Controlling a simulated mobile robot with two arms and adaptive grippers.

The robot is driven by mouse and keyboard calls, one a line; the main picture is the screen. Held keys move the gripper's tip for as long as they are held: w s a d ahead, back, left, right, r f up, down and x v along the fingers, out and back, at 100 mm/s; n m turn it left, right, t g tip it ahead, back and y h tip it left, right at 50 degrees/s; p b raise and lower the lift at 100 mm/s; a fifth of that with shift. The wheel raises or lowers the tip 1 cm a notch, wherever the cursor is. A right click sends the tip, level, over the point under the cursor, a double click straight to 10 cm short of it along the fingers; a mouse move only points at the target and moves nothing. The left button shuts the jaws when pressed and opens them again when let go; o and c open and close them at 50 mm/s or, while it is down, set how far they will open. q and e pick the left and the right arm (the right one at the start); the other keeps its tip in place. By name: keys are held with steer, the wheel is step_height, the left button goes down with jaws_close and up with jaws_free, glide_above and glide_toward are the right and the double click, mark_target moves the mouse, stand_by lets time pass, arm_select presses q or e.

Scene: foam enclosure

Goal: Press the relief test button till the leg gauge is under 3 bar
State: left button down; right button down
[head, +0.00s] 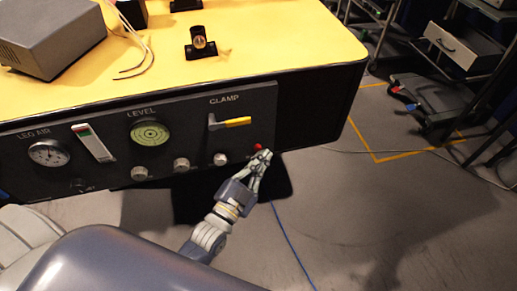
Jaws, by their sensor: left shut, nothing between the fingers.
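The dark panel (100,163) runs along the front of the yellow-topped bench. The leg gauge (49,153), a round white dial under the words LEG AIR, is at its left; its needle reading is too small to tell. A small red button (257,147) is near the panel's right end; I see no readable label on it. My left gripper (265,154) is shut and empty, with its fingertips just below and right of the red button. I cannot tell whether they touch it. My right gripper is not in view.
The panel also has a round green level (150,134), a yellow clamp lever (237,122) and several pale knobs along its lower edge. A grey box (50,35) and dark brackets stand on the yellow top (280,35). Carts stand at the right; floor below is mostly clear.

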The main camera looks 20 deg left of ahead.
arm_select(q)
steer(key=shift+w, duration=0.1)
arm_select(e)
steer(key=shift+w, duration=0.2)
arm_select(q)
steer(key=shift+w+a, duration=0.15)
steer(key=shift+w, duration=0.05)
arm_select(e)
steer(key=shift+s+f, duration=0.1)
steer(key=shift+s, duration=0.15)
arm_select(q)
steer(key=shift+w+a, duration=0.1)
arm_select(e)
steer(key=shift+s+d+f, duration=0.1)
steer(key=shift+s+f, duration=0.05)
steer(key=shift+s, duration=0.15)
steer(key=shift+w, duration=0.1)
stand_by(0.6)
arm_select(q)
steer(key=shift+s+d+p, duration=0.5)
steer(key=shift+s, duration=0.25)
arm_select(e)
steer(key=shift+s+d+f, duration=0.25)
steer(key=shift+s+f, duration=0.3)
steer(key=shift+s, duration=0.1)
